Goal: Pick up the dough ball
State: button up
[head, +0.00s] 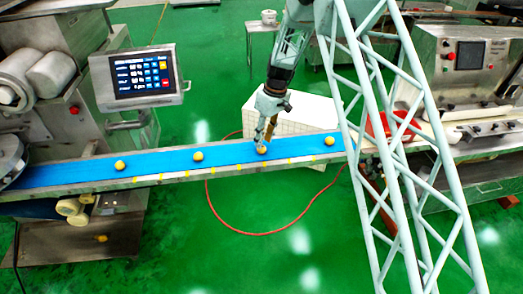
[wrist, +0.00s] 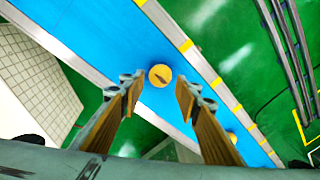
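Several yellow dough balls lie spaced out in a row on the blue conveyor belt (head: 230,154). My gripper (head: 267,140) points down over one dough ball (head: 262,150), right of the belt's middle. In the wrist view my gripper (wrist: 158,88) is open, with two orange-padded fingers apart. That dough ball (wrist: 160,75) shows in line with the gap between the fingertips, with a dark mark on its top. Neither finger visibly touches it. I cannot tell how far the tips are above the belt. Other balls lie to the left (head: 198,156) and right (head: 329,141).
A raised metal rail with yellow marks (wrist: 187,46) edges the belt. A control screen (head: 142,75) stands behind the belt at left. A white tiled block (head: 300,118) is behind it. A machine (head: 465,80) stands at right, near a red bin (head: 390,124).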

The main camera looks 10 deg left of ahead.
aim_at(262, 149)
jog(key=shift+s+a+f, duration=0.1)
jog(key=shift+a+f, duration=0.05)
jog(key=shift+f, duration=0.85)
jog(key=shift+s+a+f, duration=0.1)
jog(key=shift+a+f, duration=0.05)
jog(key=shift+f, duration=0.8)
jog(key=c, duration=0.6)
